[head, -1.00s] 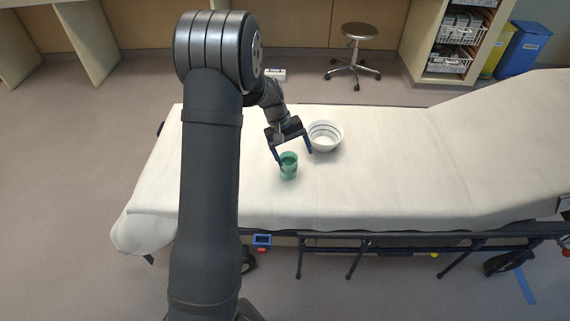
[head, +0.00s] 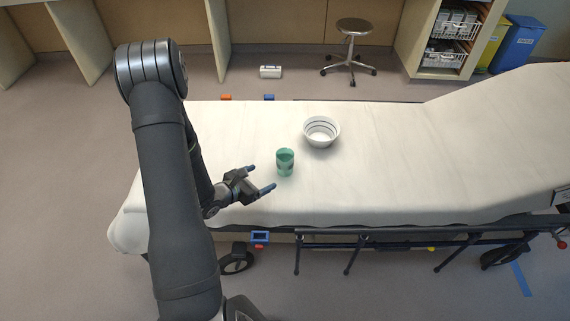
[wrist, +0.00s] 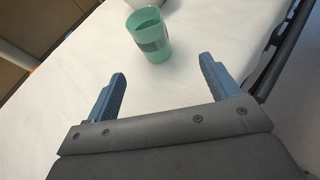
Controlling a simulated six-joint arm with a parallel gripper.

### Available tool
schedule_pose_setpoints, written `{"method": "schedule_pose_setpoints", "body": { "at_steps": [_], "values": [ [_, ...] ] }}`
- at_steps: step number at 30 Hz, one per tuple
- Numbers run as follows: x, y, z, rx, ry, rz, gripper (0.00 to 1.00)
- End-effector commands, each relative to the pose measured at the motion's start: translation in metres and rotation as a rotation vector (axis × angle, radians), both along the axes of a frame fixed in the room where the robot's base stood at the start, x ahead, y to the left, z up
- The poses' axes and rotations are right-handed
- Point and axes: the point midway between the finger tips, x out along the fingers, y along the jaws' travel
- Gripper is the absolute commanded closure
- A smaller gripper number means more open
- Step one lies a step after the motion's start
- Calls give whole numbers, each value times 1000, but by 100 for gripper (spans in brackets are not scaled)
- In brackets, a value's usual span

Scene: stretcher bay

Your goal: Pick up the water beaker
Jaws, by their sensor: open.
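The water beaker (head: 285,163) is a green translucent cup with a grey band, upright on the white stretcher sheet in the head view. In the wrist view the beaker (wrist: 149,36) stands beyond the fingertips, near the top centre. My gripper (head: 262,178) is open and empty, just to the left of and in front of the beaker, with its blue fingers pointing toward it. In the wrist view the two fingers of my gripper (wrist: 163,66) are spread wide with bare sheet between them. The beaker is apart from both fingers.
A white bowl with dark rings (head: 321,131) stands behind and to the right of the beaker; its edge shows in the wrist view. The stretcher (head: 420,160) is clear to the right, up to its raised backrest. A side rail (head: 400,237) runs along the near edge.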

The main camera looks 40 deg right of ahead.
Motion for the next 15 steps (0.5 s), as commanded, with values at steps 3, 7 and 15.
{"method": "schedule_pose_setpoints", "body": {
  "at_steps": [3,7,15],
  "values": [
    [6,10,-5,9,24,74,19],
    [8,2,-11,11,28,90,19],
    [14,-51,-32,9,27,85,19]
  ]
}}
